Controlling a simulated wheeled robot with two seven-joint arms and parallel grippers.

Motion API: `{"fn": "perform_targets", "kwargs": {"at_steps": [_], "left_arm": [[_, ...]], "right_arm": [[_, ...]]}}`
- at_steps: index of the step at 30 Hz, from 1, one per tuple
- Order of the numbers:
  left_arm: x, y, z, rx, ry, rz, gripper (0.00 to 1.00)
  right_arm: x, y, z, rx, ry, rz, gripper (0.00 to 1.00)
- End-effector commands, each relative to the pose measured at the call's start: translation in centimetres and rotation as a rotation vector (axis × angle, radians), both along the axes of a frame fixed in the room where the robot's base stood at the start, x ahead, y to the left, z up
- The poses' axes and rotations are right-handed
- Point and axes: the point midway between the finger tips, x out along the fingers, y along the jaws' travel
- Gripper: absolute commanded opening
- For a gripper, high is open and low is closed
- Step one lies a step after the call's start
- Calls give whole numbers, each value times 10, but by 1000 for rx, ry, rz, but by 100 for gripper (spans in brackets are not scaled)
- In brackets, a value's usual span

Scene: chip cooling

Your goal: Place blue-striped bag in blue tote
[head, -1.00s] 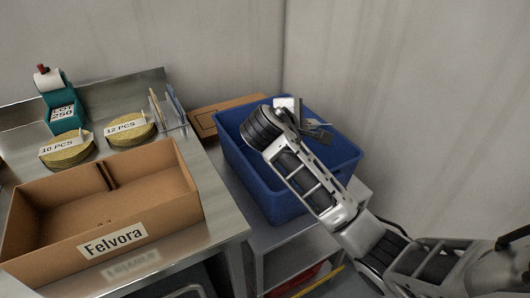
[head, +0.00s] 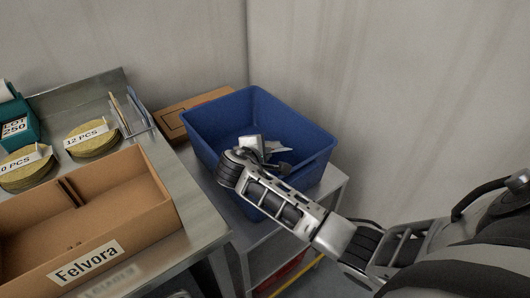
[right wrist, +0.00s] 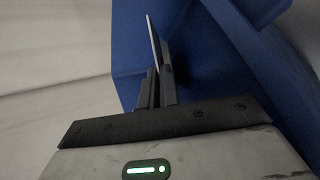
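The blue tote (head: 215,118) stands on a grey stand to the right of the steel bench. My right gripper (head: 280,157) is over the front part of the tote's opening, with my forearm crossing its front right rim. In the right wrist view the two dark fingers (right wrist: 156,85) stand close together against the tote's blue wall (right wrist: 205,40). A thin, pale-edged strip rises at the fingers; I cannot tell whether it is part of a finger or a held thing. I cannot make out a blue-striped bag in either view. My left gripper is out of view.
An open cardboard box (head: 150,222) marked Felvora sits on the steel bench (head: 205,215). Round stacks (head: 92,140) with count cards and a teal dispenser (head: 18,125) are behind it. A flat cardboard box (head: 170,122) lies behind the tote. Walls close in behind and right.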

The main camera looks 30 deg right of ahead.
Motion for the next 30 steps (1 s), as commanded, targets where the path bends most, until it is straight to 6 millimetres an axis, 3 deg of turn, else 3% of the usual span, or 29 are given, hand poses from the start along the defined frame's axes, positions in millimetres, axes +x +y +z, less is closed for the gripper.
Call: {"fn": "perform_targets", "kwargs": {"at_steps": [6,9,20,30], "left_arm": [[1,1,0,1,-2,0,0],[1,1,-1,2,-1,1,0],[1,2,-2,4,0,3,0],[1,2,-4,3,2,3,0]], "right_arm": [[1,0,1,0,-4,0,0],[0,0,0,1,0,-1,25],[-2,4,3,2,-2,1,25],[-32,50,36,5,-3,2,25]]}}
